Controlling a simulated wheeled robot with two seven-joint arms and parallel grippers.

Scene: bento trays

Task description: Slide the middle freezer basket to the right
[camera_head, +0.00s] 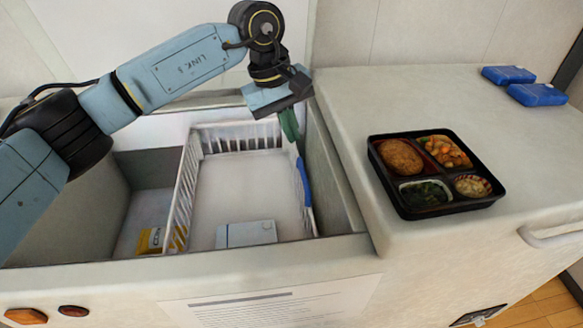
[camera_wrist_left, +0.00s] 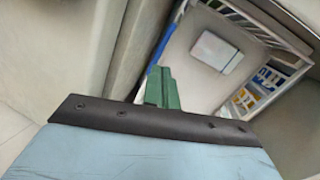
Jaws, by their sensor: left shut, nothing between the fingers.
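The white wire freezer basket (camera_head: 180,192) sits inside the open chest freezer, with its right side close to the freezer's right wall. A blue strip (camera_head: 304,182) runs along the basket's right rim. My left gripper (camera_head: 289,124) has green fingers pointing down at the basket's back right corner. The fingers are shut with nothing between them. In the left wrist view, the green fingers (camera_wrist_left: 160,88) are beside the blue strip (camera_wrist_left: 160,48); I cannot tell whether they touch it. A pale flat box (camera_head: 246,234) lies in the basket. My right gripper is out of view.
Left of the basket, a lower freezer space holds a yellow package (camera_head: 150,240). The freezer rim (camera_head: 180,262) surrounds the opening. On the counter at right are a black bento tray (camera_head: 400,205) with food and two blue packs (camera_head: 508,75) (camera_head: 537,95).

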